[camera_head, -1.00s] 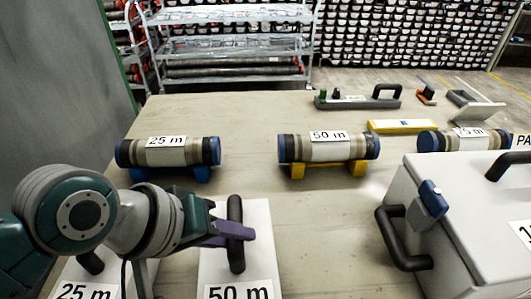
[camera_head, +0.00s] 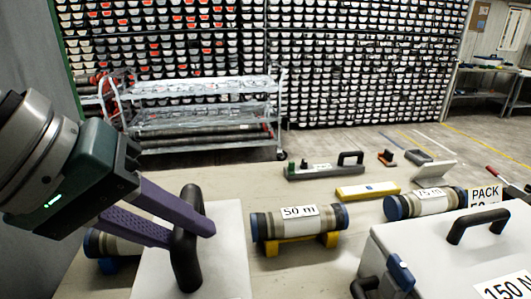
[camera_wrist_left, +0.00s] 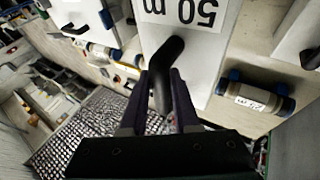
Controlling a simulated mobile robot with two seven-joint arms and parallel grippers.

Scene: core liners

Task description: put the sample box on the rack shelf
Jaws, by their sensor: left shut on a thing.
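A white sample box (camera_head: 226,262) marked 50 m in the left wrist view (camera_wrist_left: 205,60) has a black bar handle (camera_head: 187,262) on its top. My left gripper (camera_head: 190,232) is shut on that handle, one purple finger on each side; the grip also shows in the left wrist view (camera_wrist_left: 158,105). The box's underside is hidden in the head view. A grey metal rack (camera_head: 205,92) with open shelves stands on the floor behind the table; long dark cores lie on a lower shelf. My right gripper is not in view.
A core liner marked 50 m (camera_head: 299,224) lies on a yellow cradle right of the box. A liner marked 75 m (camera_head: 428,202) and a large white case (camera_head: 440,250) are further right. A wall of stacked core trays (camera_head: 350,60) fills the back.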

